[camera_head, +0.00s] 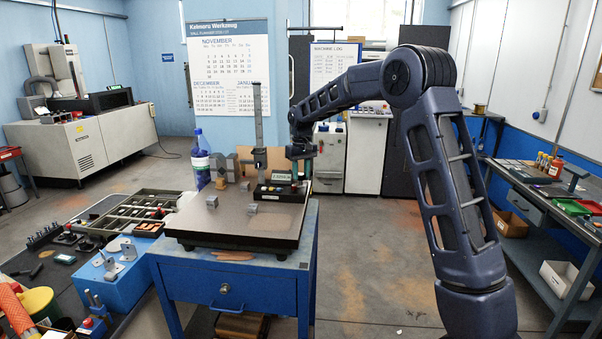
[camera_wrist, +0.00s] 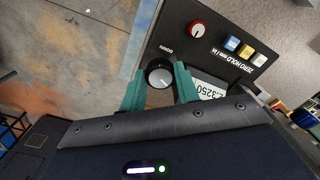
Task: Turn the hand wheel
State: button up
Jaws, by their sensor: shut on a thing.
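The hand wheel (camera_wrist: 159,74), a round black knob with a silver face, sits on the dark front panel of the height gauge in the wrist view. My gripper (camera_wrist: 160,82) has its two teal fingers on either side of the wheel and is shut on it. In the head view my gripper (camera_head: 301,168) reaches down to the right end of the gauge base (camera_head: 270,192); the wheel cannot be made out there. The digital display (camera_wrist: 207,90) shows digits ending in 3250, partly hidden by my right finger.
The panel also carries a red knob (camera_wrist: 196,29) and a row of blue, yellow and white buttons (camera_wrist: 245,48). The gauge stands on a granite plate (camera_head: 235,228) with small metal blocks. A blue-capped bottle (camera_head: 200,160) stands behind the plate's left side.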

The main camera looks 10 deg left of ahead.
jog(key=m, duration=0.5)
jog(key=shift+r+m, duration=0.1)
jog(key=shift+m, duration=0.2)
jog(key=m, duration=1)
jog(key=shift+m, duration=2.7)
jog(key=o, duration=1)
jog(key=shift+c, duration=0.2)
